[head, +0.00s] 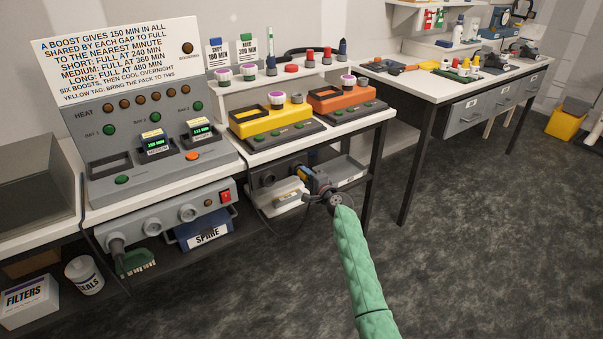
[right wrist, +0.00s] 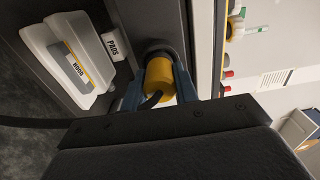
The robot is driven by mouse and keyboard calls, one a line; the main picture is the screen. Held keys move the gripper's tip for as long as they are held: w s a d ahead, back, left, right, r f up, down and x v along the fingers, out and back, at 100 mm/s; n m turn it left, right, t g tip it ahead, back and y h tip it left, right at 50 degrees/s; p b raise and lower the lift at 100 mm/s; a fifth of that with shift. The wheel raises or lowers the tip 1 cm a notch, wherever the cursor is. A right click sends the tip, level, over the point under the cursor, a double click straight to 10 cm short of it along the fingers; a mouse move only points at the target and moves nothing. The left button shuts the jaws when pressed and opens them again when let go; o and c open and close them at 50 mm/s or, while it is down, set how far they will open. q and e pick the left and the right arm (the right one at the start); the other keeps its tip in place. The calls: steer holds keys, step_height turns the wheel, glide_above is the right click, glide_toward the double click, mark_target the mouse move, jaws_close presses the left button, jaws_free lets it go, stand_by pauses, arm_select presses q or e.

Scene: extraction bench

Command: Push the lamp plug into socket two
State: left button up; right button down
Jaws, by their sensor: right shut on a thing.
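My right gripper (head: 311,179) reaches under the second bench. In the right wrist view its blue fingers (right wrist: 157,85) are shut on a yellow plug (right wrist: 158,76) with a dark cable trailing from it. The plug's front end meets a dark round socket (right wrist: 157,48) in the panel. How deep it sits cannot be told. In the head view the plug (head: 303,173) shows small between the fingers, beside the grey socket panel (head: 256,172). Another dark socket (head: 267,180) lies to its left. No socket numbers are readable. My left gripper is not in view.

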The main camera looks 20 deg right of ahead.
steer(key=shift+p+v, duration=0.45)
steer(key=shift+v, duration=1.75)
